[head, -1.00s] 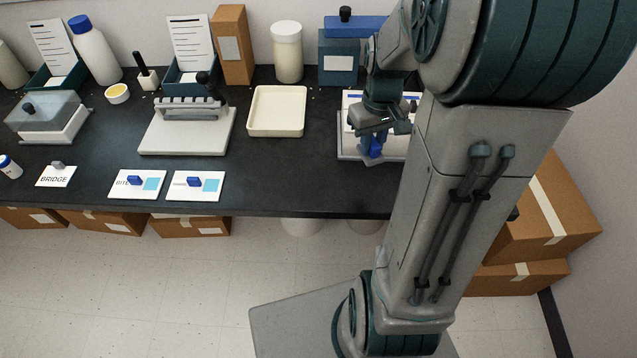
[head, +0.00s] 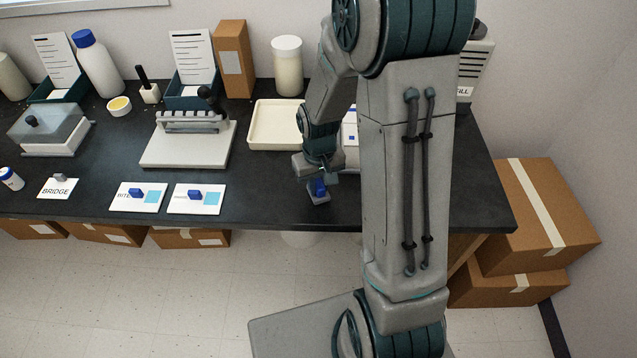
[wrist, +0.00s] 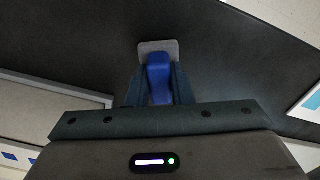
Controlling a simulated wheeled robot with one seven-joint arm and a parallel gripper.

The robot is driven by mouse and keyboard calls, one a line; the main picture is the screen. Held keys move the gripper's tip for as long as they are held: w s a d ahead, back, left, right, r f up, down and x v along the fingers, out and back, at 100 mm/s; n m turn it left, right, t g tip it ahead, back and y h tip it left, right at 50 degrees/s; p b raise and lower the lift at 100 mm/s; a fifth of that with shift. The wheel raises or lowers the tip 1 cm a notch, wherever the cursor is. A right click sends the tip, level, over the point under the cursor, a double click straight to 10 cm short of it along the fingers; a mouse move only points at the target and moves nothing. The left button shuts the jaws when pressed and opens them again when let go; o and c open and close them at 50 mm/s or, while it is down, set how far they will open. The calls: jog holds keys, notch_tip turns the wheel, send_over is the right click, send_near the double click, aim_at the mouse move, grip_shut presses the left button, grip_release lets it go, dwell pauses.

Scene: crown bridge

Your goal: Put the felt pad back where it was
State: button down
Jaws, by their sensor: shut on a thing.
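My gripper (head: 318,180) is shut on a blue handle (wrist: 158,72) with a flat grey pad (wrist: 172,47) at its far end, which I take to be the felt pad. In the head view the pad (head: 318,198) hangs below the fingers, over the black bench near its front edge. It seems to be just above the bench top; I cannot tell whether it touches. In the wrist view the two fingers press on both sides of the blue handle.
Two white cards (head: 151,205) (head: 211,208) bearing small blue blocks lie left of my gripper. A cream tray (head: 262,146) stands behind. A white base with a clamp (head: 165,158) is further left. The bench between cards and gripper is bare.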

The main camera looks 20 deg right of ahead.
aim_at(319, 183)
jog(key=shift+f, duration=0.2)
jog(key=shift+f, duration=0.15)
jog(key=c, duration=1.3)
grip_release()
notch_tip(319, 183, up, 12)
jog(key=s+r+t, duration=0.1)
jog(key=s+r, duration=0.3)
jog(key=s, duration=0.3)
jog(key=s+r+m+t, duration=0.1)
jog(key=s+r+t, duration=0.1)
jog(key=s+r, duration=0.2)
jog(key=s, duration=0.3)
jog(key=shift+r, duration=0.15)
jog(key=shift+a, duration=0.1)
